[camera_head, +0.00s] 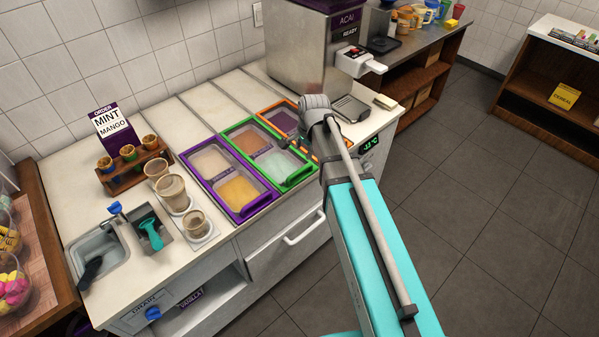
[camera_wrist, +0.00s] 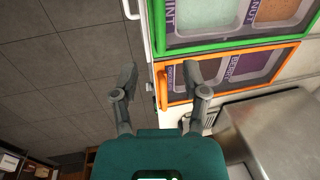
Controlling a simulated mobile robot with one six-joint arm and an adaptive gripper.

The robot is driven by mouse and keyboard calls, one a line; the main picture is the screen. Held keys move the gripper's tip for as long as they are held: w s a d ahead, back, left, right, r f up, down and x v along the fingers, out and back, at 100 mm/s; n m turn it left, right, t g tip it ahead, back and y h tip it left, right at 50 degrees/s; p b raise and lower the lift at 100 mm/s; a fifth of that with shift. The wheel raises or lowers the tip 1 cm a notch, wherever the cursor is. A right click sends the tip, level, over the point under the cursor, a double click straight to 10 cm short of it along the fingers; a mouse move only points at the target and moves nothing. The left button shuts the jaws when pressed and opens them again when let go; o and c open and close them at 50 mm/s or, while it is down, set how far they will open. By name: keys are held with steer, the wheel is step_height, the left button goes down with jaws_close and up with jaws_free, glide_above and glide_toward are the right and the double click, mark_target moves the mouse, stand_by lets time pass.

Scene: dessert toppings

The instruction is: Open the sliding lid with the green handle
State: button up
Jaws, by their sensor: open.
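The green-framed sliding lid (camera_head: 300,180) covers a compartment in the middle of the counter's topping wells, with tan and pale mint toppings showing through it. It also fills the top of the wrist view, where its green edge (camera_wrist: 232,45) shows. The green lid is just beyond the fingertips. In the head view my arm hides most of the gripper.
A purple-framed lid (camera_head: 237,213) lies left of the green one. The steel açaí machine (camera_head: 302,50) stands close behind the orange lid. A white bar handle (camera_head: 305,228) sticks out from the cabinet front. Cups (camera_head: 172,190) and a sink (camera_head: 102,250) are at left.

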mark_target(299, 170)
steer(key=shift+w+a+f+b, duration=0.25)
steer(key=shift+w+f+b, duration=0.05)
steer(key=shift+f+b, duration=1.6)
steer(key=shift+w+a+f+b, duration=0.2)
steer(key=shift+w+f+b, duration=0.1)
steer(key=shift+f+b, duration=1.55)
steer(key=shift+w+a+f+b, duration=0.25)
steer(key=shift+w+f+b, duration=0.05)
steer(key=shift+f+b, duration=1.6)
steer(key=shift+f, duration=0.15)
steer(key=shift+c, duration=0.2)
jaws_close()
